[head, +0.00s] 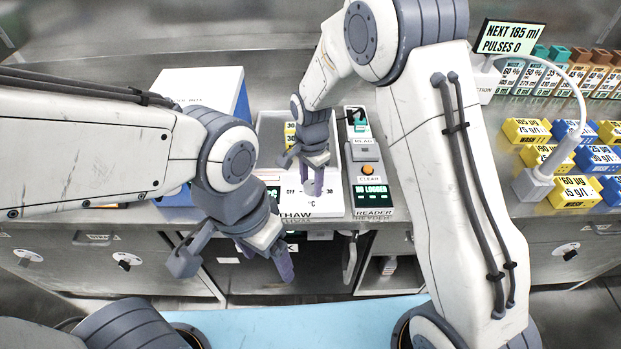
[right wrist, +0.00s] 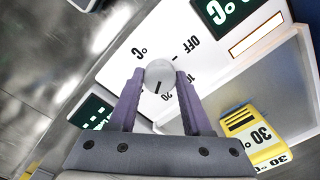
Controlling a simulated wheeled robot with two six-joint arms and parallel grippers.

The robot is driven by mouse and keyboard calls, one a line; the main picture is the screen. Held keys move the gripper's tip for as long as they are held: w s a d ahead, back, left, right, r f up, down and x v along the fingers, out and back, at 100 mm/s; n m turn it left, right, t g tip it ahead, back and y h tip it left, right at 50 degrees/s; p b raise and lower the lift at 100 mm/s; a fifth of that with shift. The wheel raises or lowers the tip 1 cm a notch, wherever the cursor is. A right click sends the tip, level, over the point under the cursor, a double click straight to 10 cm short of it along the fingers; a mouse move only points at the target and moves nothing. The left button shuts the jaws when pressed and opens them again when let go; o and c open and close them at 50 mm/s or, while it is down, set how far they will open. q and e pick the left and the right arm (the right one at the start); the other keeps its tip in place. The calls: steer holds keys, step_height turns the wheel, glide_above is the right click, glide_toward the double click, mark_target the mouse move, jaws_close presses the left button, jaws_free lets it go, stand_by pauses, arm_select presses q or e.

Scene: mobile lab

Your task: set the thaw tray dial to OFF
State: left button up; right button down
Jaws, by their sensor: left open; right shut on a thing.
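The thaw tray (head: 265,135) is a white unit on the counter, with OFF, 30 and °C printed on its front panel. Its dial (right wrist: 160,72) is a pale round knob with a dark pointer mark. My right gripper (right wrist: 160,78) is shut on the dial, one finger on each side. The pointer faces down in the right wrist view, towards a partly hidden number and away from OFF, at upper right. In the head view my right gripper (head: 313,185) covers the dial. My left gripper (head: 232,268) is open and empty, in front of the counter's edge.
The reader (head: 371,190) stands close on the right, and a white-and-blue box (head: 200,90) on the left. Several labelled blue and yellow boxes (head: 575,192) are at far right.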

steer(key=n+p, duration=0.1)
steer(key=n, duration=0.3)
steer(key=shift+r+n, duration=0.1)
steer(key=shift+n, duration=0.2)
steer(key=n+p, duration=0.1)
steer(key=n, duration=0.3)
steer(key=shift+n, duration=0.3)
steer(key=n+p, duration=0.1)
steer(key=n, duration=0.3)
steer(key=shift+n, duration=0.3)
steer(key=n, duration=0.4)
steer(key=shift+p, duration=0.35)
steer(key=n, duration=0.6)
steer(key=shift+n+p, duration=0.3)
steer(key=shift+n, duration=0.1)
steer(key=n, duration=0.5)
steer(key=shift+w, duration=0.1)
steer(key=shift+n, duration=0.3)
steer(key=shift+c, duration=1.7)
jaws_free()
